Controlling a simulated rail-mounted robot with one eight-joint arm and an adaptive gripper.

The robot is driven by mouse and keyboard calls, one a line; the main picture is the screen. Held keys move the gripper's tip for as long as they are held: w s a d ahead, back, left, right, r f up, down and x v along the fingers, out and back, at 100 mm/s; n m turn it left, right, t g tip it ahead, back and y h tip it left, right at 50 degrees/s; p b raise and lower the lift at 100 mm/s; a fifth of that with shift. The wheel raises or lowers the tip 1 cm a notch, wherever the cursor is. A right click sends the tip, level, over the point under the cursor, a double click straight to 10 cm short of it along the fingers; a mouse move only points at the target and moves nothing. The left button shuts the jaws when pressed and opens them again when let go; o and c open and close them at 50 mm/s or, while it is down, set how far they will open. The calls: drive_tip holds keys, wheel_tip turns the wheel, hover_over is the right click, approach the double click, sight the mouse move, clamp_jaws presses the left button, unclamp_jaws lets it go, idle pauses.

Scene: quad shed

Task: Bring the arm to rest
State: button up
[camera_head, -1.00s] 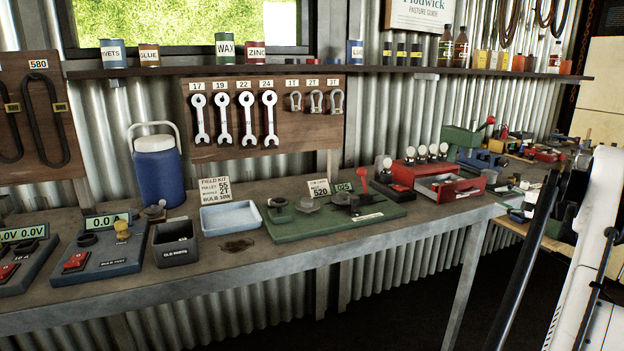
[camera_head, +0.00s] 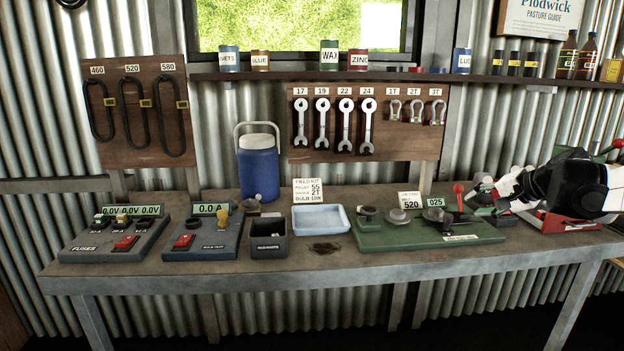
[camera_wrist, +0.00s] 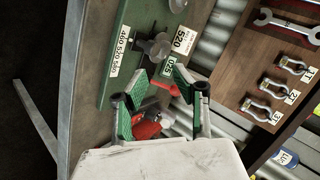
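My gripper (camera_head: 487,190) is at the right of the head view, above the right end of the workbench (camera_head: 330,258). It is near the right end of the green board (camera_head: 400,238) and the red-knobbed lever (camera_head: 458,190). In the wrist view my gripper (camera_wrist: 157,82) has its two green-padded fingers spread apart, with nothing held between them. The red lever (camera_wrist: 166,84) shows behind the gap, and I cannot tell how far beyond the fingers it is. My arm hides much of the red tray (camera_head: 565,222) in the head view.
A blue tray (camera_head: 321,219), a black bin (camera_head: 269,240), a blue cooler (camera_head: 258,170) and two test panels (camera_head: 204,239) stand on the bench. Wrenches (camera_head: 345,125) and shackles hang behind. A shelf (camera_head: 480,82) with cans and bottles runs above. The floor in front looks clear.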

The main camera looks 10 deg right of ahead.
drive_tip(key=s+a+n+g+p, duration=0.1)
drive_tip(key=s+a+n, duration=0.25)
drive_tip(key=a, duration=0.85)
drive_tip(key=s+a+n+g, duration=0.2)
drive_tip(key=s+a, duration=0.2)
drive_tip(key=a, duration=0.7)
drive_tip(key=s+a+f+n+p, duration=0.1)
drive_tip(key=s+a+f+n, duration=0.2)
drive_tip(key=s+a, duration=0.4)
drive_tip(key=s+a+f+n+h+p, duration=0.1)
drive_tip(key=s+a+f+n, duration=0.2)
drive_tip(key=s+a, duration=0.4)
drive_tip(key=s, duration=0.3)
drive_tip(key=shift+s+f+h, duration=0.15)
drive_tip(key=shift+f+h, duration=0.1)
drive_tip(key=shift+h, duration=0.05)
